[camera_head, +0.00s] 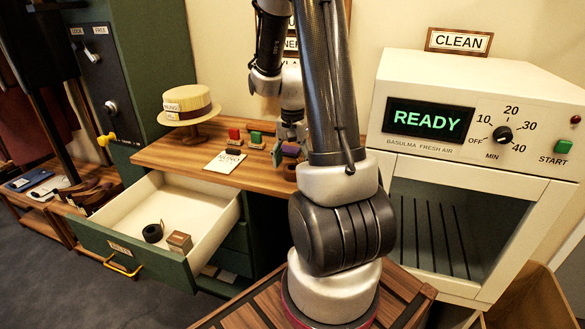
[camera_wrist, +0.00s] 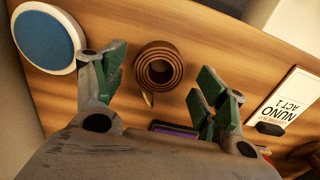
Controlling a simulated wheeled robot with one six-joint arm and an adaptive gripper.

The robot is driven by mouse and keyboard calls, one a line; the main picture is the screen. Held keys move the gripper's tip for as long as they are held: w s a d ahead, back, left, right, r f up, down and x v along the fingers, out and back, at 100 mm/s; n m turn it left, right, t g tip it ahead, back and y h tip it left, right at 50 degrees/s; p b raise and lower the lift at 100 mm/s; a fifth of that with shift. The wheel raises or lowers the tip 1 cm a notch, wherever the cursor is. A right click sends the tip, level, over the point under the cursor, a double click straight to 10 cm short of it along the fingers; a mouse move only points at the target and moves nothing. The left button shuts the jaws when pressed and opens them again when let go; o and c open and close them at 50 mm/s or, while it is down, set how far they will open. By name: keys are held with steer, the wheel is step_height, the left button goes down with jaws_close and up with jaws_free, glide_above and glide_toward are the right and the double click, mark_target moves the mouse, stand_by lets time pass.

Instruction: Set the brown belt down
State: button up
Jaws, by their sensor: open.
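The brown belt (camera_wrist: 177,70) is rolled into a coil and rests on the wooden tabletop in the wrist view, its loose end sticking out on one side. In the head view, a brown roll (camera_head: 290,173) that looks like it sits near the table's front edge, partly behind my arm. My gripper (camera_wrist: 160,75) is open, its green-padded fingers on either side of the coil with a visible gap to each. In the head view, my gripper (camera_head: 291,135) is small and partly hidden, low over the table.
A NUNO card (camera_head: 225,161) and red and green small items (camera_head: 255,139) lie near. A straw hat (camera_head: 188,105) stands on the table. The open drawer (camera_head: 130,215) holds a black coil and a brown block. The READY machine (camera_head: 470,150) stands right. A blue disc (camera_wrist: 47,38) is beside the belt.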

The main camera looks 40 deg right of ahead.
step_height(320, 180, up, 10)
steer(key=s+a+r+n+t, duration=0.4)
steer(key=s+a+r+n, duration=0.6)
steer(key=s+a, duration=0.3)
steer(key=shift+s+a+r+n+t, duration=0.25)
steer(key=shift+s+a+n+t, duration=0.1)
steer(key=shift+s+n, duration=0.55)
